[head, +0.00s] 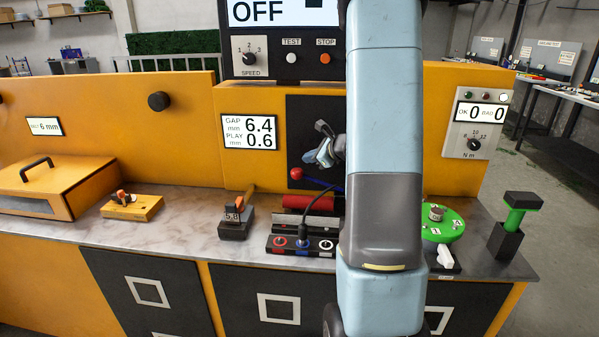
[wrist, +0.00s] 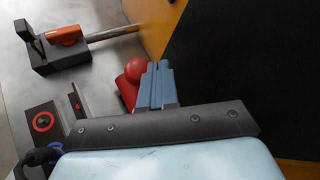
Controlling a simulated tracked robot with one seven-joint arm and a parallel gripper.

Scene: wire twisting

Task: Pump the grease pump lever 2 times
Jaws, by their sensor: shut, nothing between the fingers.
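A lever with a red ball knob (head: 296,173) and a dark blue rod sticks out in front of the black panel in the head view. No label shows whether it is the grease pump lever. The red ball also shows in the wrist view (wrist: 135,69), just left of my fingertips. My gripper (wrist: 156,68) is shut and empty, its blue fingers side by side. In the head view my gripper (head: 319,143) is just above and right of the knob, partly behind my arm. I cannot tell whether it touches the knob. The rod's right end is hidden by my arm.
A red cylinder (head: 308,202) lies below the lever. A black block with dials (head: 301,243) and a dark block with a handle (head: 236,224) stand on the counter. A green round fixture (head: 440,228) and a green-and-black post (head: 514,222) stand at right.

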